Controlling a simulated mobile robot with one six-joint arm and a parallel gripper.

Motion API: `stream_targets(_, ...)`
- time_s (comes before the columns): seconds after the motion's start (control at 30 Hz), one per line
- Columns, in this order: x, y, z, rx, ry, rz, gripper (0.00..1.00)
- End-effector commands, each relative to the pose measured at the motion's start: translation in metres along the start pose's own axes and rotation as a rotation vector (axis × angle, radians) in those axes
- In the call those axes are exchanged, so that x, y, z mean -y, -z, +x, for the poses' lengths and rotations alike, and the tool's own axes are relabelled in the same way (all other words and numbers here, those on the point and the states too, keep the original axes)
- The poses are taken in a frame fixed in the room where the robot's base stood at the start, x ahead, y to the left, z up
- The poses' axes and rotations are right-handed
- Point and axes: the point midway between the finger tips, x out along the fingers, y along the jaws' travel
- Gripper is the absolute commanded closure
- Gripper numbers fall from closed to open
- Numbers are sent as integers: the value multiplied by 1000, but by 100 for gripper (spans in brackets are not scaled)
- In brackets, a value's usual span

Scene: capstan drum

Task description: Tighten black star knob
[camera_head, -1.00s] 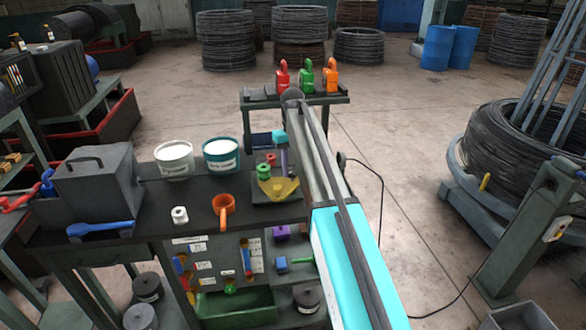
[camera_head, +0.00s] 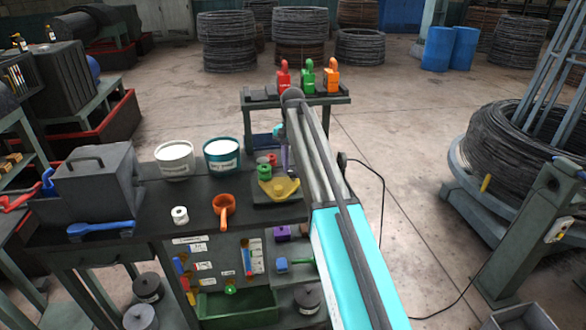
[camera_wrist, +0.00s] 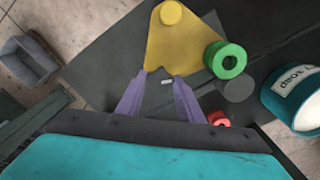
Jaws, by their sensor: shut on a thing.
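My gripper (camera_wrist: 161,77) shows in the wrist view as two purple fingers closed in on a small dark piece with a pale mark, the black star knob (camera_wrist: 162,75). Its outline blends into the dark plate, so its star shape is hard to make out. The knob is at the near edge of a yellow plate-like part (camera_wrist: 185,45), which also shows in the head view (camera_head: 281,188) on the bench's right end. In the head view my arm hides most of the gripper and the knob cannot be made out.
A teal soap tub (camera_head: 221,155), white tub (camera_head: 174,159), orange cup (camera_head: 223,209) and white roll (camera_head: 180,215) share the bench.

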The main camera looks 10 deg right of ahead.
Motion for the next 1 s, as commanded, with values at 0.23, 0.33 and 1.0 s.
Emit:
stream_targets(0.23,1,0,-1,-2,1,225,89)
stream_targets(0.33,1,0,-1,-2,1,316,89)
stream_targets(1.0,3,2,-1,-2,2,919,89)
